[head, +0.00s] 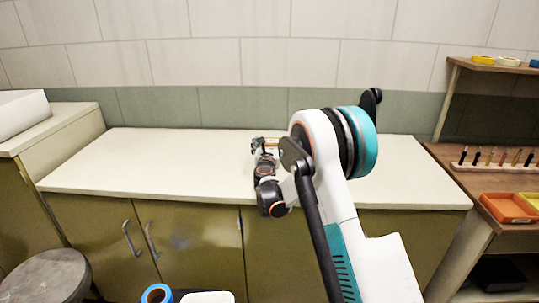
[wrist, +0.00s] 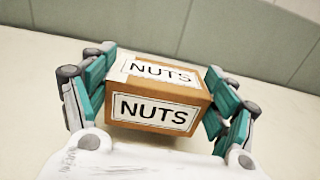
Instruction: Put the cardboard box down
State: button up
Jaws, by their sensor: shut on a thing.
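The cardboard box (wrist: 157,92) is brown with white labels reading "NUTS" on two faces. In the wrist view it sits between the two teal fingers of my gripper (wrist: 157,98), which is shut on it from both sides. In the head view my gripper (head: 264,147) is over the pale countertop (head: 130,160), near its back middle. Only a small part of the box shows there, the rest hidden by my gripper and arm. I cannot tell whether the box touches the countertop.
The countertop is bare left of my arm, with a tiled wall (head: 160,65) behind. At right, a wooden bench holds an orange tray (head: 508,207) and a rack of tools (head: 495,164). A round stool (head: 48,277) stands front left. A white box (head: 20,113) sits far left.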

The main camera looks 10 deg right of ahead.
notch_tip(320, 180, down, 4)
jog(key=shift+r+b, duration=0.1)
jog(key=shift+b, duration=0.55)
jog(key=shift+r, duration=0.1)
jog(key=o, duration=1.4)
